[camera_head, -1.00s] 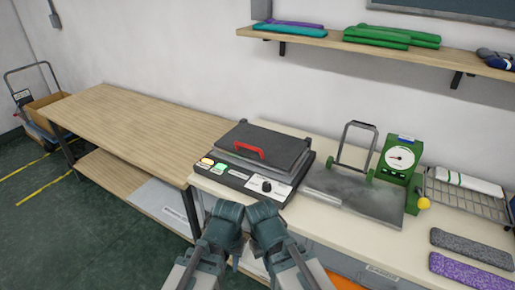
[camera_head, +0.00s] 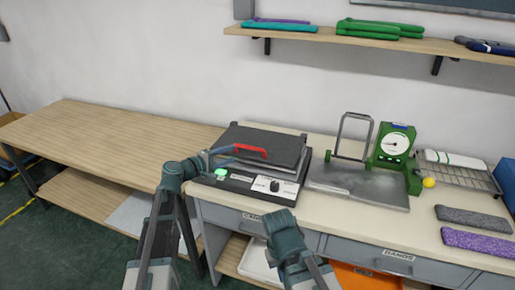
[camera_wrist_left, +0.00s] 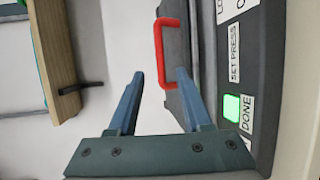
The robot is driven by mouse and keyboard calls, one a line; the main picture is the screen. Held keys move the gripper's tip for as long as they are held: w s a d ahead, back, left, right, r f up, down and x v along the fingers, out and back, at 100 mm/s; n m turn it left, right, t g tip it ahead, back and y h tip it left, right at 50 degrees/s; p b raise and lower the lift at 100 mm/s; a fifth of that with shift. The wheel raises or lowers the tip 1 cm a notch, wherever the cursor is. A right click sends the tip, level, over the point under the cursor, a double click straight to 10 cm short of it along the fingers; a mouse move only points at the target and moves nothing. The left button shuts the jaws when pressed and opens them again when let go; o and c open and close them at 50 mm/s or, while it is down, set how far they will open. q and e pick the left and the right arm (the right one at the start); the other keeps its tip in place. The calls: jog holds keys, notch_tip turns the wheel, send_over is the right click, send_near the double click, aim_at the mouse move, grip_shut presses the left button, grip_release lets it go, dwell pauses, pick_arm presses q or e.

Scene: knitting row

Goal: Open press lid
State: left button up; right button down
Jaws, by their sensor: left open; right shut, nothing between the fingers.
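The press (camera_head: 250,190) stands on the counter with its dark lid (camera_head: 275,136) lying down, shut. A red handle (camera_head: 252,150) is on the lid's front; it also shows in the left wrist view (camera_wrist_left: 158,50). My left gripper (camera_head: 236,154) is open at the handle's left end. In the left wrist view its fingertips (camera_wrist_left: 160,73) lie on either side of the handle's near end; I cannot tell whether they touch it. A green lamp labelled DONE (camera_wrist_left: 231,107) is lit on the press's front. My right gripper (camera_head: 280,215) is shut and empty in front of the counter.
A metal plate with an upright frame (camera_head: 352,140) and a green dial gauge (camera_head: 395,142) stand right of the press. A wire rack (camera_head: 465,175) and grey and purple knit pieces (camera_head: 485,242) lie further right. The wooden table (camera_head: 110,135) at left is bare.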

aim_at(255, 154)
pick_arm(q)
jog(key=b+x, duration=0.2)
jog(key=x, duration=1.1)
jog(key=shift+w+d+f+b, duration=0.2)
jog(key=shift+d+b, duration=0.1)
jog(key=shift+b, duration=0.1)
grip_shut()
dwell(0.9)
